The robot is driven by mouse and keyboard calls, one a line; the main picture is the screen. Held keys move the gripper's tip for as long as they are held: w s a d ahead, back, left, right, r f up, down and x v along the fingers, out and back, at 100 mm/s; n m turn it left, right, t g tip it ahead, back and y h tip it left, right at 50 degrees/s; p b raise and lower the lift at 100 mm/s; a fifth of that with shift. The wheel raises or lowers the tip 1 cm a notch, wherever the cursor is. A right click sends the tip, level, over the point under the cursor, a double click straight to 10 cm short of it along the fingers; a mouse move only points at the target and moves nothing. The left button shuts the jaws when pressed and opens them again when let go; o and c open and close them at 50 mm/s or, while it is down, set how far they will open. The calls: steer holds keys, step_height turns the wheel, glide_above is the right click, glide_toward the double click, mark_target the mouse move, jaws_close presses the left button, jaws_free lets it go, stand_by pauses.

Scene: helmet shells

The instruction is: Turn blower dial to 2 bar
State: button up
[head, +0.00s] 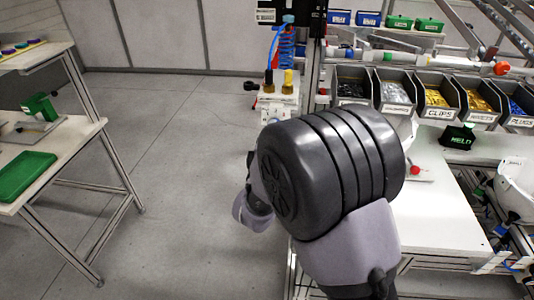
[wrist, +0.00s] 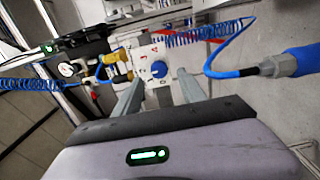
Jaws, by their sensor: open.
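The blower dial (wrist: 159,69) is a small blue knob on a white panel with small red and dark marks around it, seen in the wrist view. Which mark it points at is too small to tell. My gripper (wrist: 160,78) is open, its two grey fingers pointing toward the panel, one on each side of the dial in the picture. No contact with the dial is visible. In the head view the white blower unit (head: 279,103) stands behind my arm, which hides its lower part and my fingertips.
A yellow fitting (wrist: 115,62) sits left of the dial. A coiled blue hose (wrist: 195,36) passes above it, and a blue hose with a metal connector (wrist: 280,66) is at right. Parts bins (head: 440,97) and a white workbench (head: 445,205) stand at right.

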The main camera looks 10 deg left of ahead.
steer(key=s, duration=1.3)
steer(key=shift+s+a, duration=0.2)
steer(key=shift+s, duration=0.2)
steer(key=s+d+r+m+g+y, duration=0.1)
steer(key=d+r+m+g+y, duration=0.35)
steer(key=m, duration=0.75)
steer(key=s+d+m+g+h, duration=0.1)
steer(key=s+d+m+g, duration=0.3)
steer(key=s, duration=0.6)
steer(key=s+d+m+g+h, duration=0.1)
steer(key=s+d+m+g, duration=0.2)
steer(key=s+d+m, duration=0.3)
steer(key=s+d, duration=0.1)
steer(key=s, duration=0.4)
steer(key=shift+s+d+g, duration=0.15)
steer(key=shift+d+g, duration=0.2)
steer(key=shift+d, duration=0.05)
